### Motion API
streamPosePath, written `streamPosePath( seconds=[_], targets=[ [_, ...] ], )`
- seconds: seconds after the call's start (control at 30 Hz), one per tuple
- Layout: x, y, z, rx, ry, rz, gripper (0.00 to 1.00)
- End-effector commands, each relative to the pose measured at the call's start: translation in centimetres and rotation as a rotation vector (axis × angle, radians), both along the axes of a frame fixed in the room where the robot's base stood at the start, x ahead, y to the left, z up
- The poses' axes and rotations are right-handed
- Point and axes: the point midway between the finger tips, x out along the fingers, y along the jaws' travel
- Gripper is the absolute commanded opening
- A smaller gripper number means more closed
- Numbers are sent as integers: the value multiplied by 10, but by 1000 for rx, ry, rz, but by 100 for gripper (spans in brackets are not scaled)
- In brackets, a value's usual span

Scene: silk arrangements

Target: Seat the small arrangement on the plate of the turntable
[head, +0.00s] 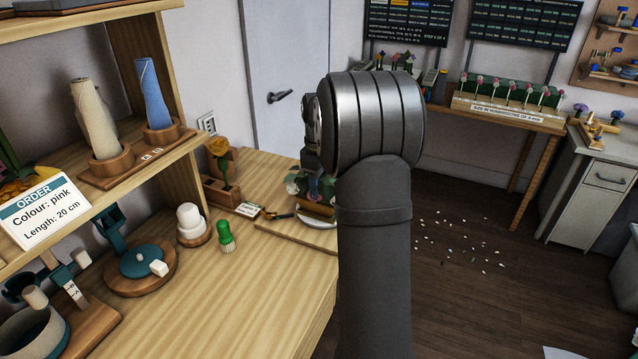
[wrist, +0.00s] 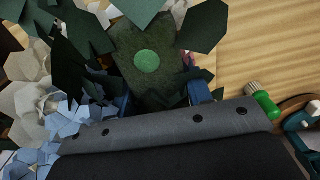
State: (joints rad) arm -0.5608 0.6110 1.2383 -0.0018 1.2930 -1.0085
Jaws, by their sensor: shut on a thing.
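The small arrangement (head: 297,186) shows in the head view at the far right end of the wooden worktop, partly hidden by my arm. In the wrist view its green block with a pale green dot (wrist: 147,62) sits among dark green leaves, with white and pale blue flowers at left. My gripper (wrist: 160,98) is shut on it, with blue fingers on either side. My arm hides the rest, and I cannot tell whether the two touch.
The front worktop (head: 240,300) is clear.

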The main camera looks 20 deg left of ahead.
Motion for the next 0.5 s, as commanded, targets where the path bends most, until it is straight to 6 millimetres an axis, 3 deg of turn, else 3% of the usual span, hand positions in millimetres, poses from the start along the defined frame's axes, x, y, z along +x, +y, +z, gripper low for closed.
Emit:
streamPosePath(
  seconds=[0.37,0.4,0.5],
  targets=[
    [0,0,-3,1,-1,0,0],
    [0,0,-3,1,-1,0,53],
    [0,0,-3,0,-1,0,71]
  ],
)
